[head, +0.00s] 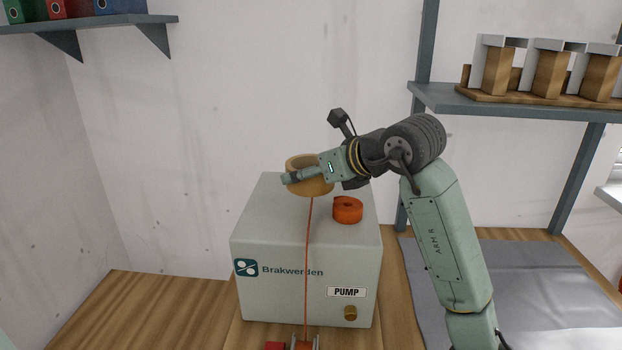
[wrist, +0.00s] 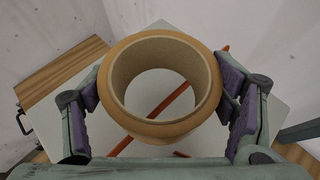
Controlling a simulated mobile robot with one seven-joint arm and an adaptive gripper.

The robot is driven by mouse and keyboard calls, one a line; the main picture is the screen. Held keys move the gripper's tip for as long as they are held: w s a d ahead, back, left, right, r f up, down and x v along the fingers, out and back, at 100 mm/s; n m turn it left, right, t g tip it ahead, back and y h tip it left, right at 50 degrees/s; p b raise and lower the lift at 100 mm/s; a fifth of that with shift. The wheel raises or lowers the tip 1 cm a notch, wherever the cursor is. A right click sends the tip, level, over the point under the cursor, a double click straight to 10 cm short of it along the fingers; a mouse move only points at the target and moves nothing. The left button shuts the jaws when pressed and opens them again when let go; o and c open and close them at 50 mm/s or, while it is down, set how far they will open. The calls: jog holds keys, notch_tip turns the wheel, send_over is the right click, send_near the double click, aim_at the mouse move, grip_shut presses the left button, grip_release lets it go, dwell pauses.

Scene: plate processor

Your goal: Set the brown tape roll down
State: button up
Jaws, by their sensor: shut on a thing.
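The brown tape roll (head: 310,187) is a wide, hollow tan ring. In the head view it is at the top of the grey pump box (head: 275,230), near its back edge; I cannot tell whether it touches the box. My gripper (head: 300,179) is shut on the roll from the right side. In the wrist view the roll (wrist: 160,122) sits between both finger pads of my gripper (wrist: 162,95), its hole facing the camera. Through the hole I see the grey box top and an orange strip. The roll's underside is hidden.
A shelf (head: 520,105) with wooden blocks is at the right. The box top's left front is clear.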

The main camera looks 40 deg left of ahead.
aim_at(311, 201)
jog(key=shift+f+p, duration=0.6)
jog(key=shift+f, duration=0.95)
jog(key=shift+f+b, duration=0.35)
jog(key=o, duration=1.3)
jog(key=shift+r, duration=0.1)
jog(key=shift+c, duration=0.2)
jog(key=shift+r, duration=0.15)
